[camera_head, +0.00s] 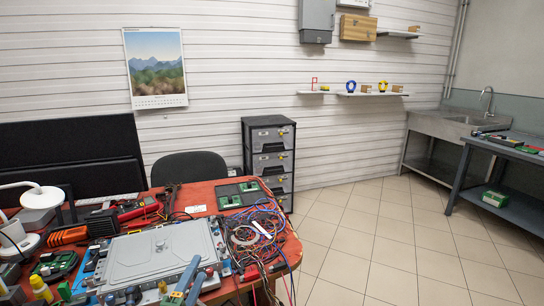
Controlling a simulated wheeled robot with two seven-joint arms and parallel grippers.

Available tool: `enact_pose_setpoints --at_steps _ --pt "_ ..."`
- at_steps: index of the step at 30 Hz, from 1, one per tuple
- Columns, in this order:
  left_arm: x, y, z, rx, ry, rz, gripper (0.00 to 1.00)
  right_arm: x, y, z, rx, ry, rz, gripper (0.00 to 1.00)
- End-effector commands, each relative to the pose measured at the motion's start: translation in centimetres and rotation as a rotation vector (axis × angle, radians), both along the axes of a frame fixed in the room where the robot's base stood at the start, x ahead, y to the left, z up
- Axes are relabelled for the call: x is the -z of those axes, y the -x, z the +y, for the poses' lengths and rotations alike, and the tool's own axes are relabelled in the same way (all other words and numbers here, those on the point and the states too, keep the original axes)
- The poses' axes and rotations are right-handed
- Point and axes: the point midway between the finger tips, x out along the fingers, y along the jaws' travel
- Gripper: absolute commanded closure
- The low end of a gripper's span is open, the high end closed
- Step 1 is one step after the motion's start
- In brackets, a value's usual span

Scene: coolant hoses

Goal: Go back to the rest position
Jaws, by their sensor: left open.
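My left gripper (197,270) shows at the bottom edge, over the front right part of a large grey metal unit (150,255). Its two blue-grey fingers stand apart, with nothing visible between them. The unit lies flat on the red-topped workbench (197,192), with small blue and dark fittings along its edges. Most of my left arm is out of the picture. My right gripper is not in view. I cannot make out a separate coolant hose.
Tangled wires (262,228) and a green circuit board (240,194) lie right of the unit. A desk lamp (30,193) stands at left. A chair (188,166) and drawer cabinet (270,150) stand behind. The tiled floor (380,235) at right is clear.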

Motion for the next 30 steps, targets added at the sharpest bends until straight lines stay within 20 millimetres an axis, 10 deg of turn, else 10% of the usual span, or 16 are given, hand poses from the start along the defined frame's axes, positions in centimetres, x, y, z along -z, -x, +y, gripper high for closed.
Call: enact_pose_setpoints --at_steps 3,7,19,30 --pt "7.8 6.1 2.6 -0.283 0.485 0.359 0.45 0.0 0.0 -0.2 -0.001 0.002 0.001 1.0" --pt "12.9 12.3 2.9 -0.487 0.759 0.625 0.45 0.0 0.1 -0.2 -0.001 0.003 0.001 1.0" --pt "18.3 28.7 -0.2 -0.919 1.145 1.181 0.45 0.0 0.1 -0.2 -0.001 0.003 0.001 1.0" --pt "28.3 28.6 -0.3 -0.956 1.097 1.236 0.45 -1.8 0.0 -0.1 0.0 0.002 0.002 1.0"
